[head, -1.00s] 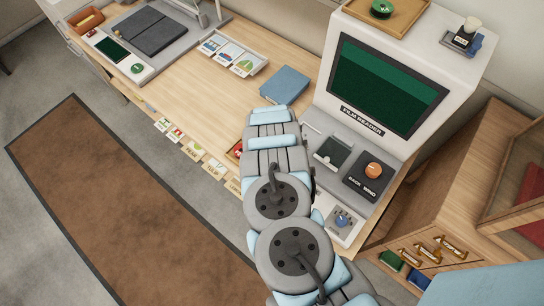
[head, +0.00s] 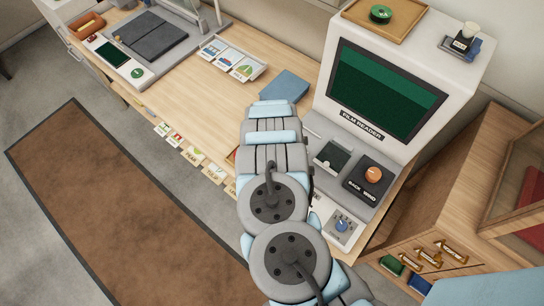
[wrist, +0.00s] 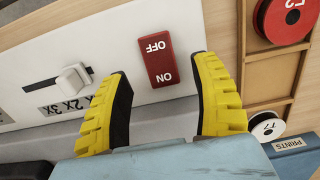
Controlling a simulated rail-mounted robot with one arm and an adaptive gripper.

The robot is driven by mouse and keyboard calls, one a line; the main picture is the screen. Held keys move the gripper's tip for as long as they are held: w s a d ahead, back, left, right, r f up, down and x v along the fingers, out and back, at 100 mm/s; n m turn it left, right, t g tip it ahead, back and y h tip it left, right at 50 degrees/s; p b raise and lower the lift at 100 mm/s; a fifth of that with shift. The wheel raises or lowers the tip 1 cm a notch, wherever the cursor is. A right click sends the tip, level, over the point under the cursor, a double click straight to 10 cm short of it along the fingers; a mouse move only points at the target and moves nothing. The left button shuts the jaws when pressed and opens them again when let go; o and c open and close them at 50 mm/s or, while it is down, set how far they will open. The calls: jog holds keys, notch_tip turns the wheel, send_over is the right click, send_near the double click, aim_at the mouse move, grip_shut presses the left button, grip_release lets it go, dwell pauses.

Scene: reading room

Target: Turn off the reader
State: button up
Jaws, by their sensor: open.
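The film reader (head: 456,96) is a white cabinet with a green lit screen (head: 385,88) and a "FILM READER" label, at the right in the head view. In the wrist view a red rocker switch (wrist: 159,60) sits on a white panel, marked OFF and ON, with its lettering upside down. My gripper (wrist: 162,72) is open and empty, its yellow fingers on either side of the switch's lower part in the picture. I cannot tell how far the fingertips are from the panel. In the head view my arm hides the gripper and the switch.
A slider (wrist: 72,78) with speed marks lies left of the switch. A wooden rack with a red reel (wrist: 285,18) and a white reel (wrist: 267,126) is at the right. The reader's desk also holds an orange knob (head: 373,175) and a blue knob (head: 342,224).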

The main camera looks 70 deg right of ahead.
notch_tip(320, 180, up, 9)
jog(key=shift+r, duration=0.2)
dwell(0.6)
jog(key=shift+d, duration=0.1)
dwell(0.5)
